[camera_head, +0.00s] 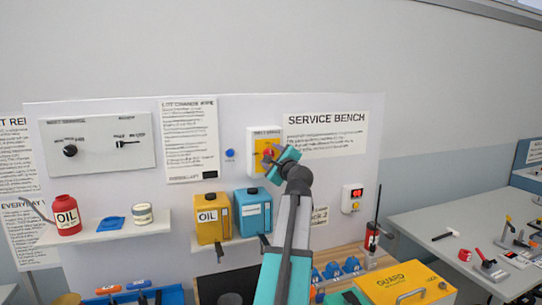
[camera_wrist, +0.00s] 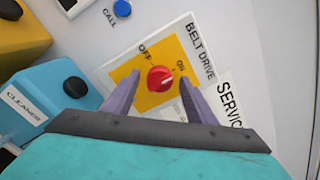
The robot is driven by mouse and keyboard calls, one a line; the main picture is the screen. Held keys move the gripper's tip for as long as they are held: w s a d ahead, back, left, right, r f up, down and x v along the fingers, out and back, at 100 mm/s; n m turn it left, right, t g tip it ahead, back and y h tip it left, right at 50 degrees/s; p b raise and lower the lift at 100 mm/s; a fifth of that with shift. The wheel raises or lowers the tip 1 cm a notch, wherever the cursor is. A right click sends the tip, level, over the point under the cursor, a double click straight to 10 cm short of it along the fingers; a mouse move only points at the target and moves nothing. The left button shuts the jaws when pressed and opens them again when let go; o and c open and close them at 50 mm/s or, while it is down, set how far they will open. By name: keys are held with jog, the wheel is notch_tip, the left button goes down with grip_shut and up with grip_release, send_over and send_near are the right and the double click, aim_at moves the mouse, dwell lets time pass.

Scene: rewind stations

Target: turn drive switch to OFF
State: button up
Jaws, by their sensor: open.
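The drive switch is a red knob (camera_wrist: 160,79) on a yellow plate (camera_wrist: 153,100) in a white box labelled BELT DRIVE; the box is also on the wall panel in the head view (camera_head: 252,137). OFF and ON are printed above the knob in the wrist view, OFF to the left and ON to the right. A small pale mark at the knob's edge appears to face ON. My gripper (camera_wrist: 160,77) is open, its two purple fingers on either side of the knob. I cannot tell whether they touch it. In the head view my gripper (camera_head: 273,158) partly covers the switch.
A blue CALL button (camera_head: 230,153) is left of the switch. A yellow oil can (camera_head: 212,222) and a blue cleaner can (camera_head: 254,210) stand on the shelf below. A yellow guard (camera_head: 405,284) lies on the bench.

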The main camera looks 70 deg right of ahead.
jog(key=c, duration=1)
jog(key=shift+c, duration=0.2)
